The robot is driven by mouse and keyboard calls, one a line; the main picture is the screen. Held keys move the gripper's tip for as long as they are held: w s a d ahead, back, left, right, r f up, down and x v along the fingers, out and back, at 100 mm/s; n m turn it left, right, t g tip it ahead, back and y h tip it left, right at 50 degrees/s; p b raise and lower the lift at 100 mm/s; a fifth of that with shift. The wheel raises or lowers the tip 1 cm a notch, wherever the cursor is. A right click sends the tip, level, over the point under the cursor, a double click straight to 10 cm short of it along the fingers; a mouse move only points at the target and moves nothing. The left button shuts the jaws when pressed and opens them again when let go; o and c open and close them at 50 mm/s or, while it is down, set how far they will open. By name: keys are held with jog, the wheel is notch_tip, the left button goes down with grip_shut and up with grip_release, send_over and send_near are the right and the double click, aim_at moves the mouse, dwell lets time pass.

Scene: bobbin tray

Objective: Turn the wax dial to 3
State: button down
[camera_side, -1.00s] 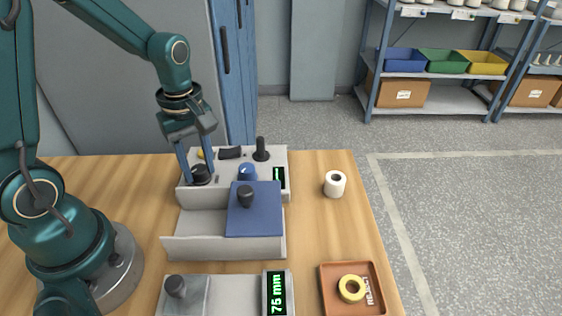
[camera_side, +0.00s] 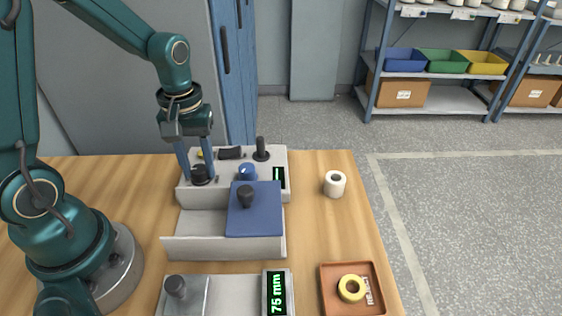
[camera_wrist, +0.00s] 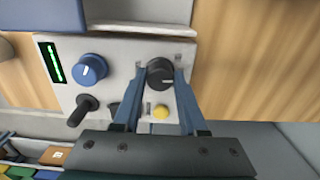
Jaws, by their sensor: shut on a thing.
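A black dial (camera_side: 200,174) with a pale pointer line sits at the left of the white control box (camera_side: 230,195). My gripper (camera_side: 201,180) points down at it, and its two blue fingers are shut on the dial's sides. In the wrist view the dial (camera_wrist: 160,73) lies between the fingertips (camera_wrist: 161,78). A blue dial (camera_wrist: 90,69) with a white pointer mark sits beside it, apart from my gripper. No wax label or scale numbers are readable, so I cannot tell the setting. A small green-lit display (camera_side: 279,177) is at the box's right end.
A black lever (camera_side: 261,149) and a yellow button (camera_wrist: 160,113) are on the box. A blue lid with a black knob (camera_side: 254,215) stands in front. A white spool (camera_side: 335,184), a reject tray (camera_side: 327,301) and a 75 mm readout (camera_side: 276,293) are to the right and front.

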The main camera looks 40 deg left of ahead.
aim_at(199, 168)
jog(key=m, duration=0.4)
jog(key=shift+m, duration=0.3)
jog(key=m, duration=0.4)
jog(key=shift+m, duration=0.3)
jog(key=shift+c, duration=2.2)
grip_release()
jog(key=shift+r, duration=2.6)
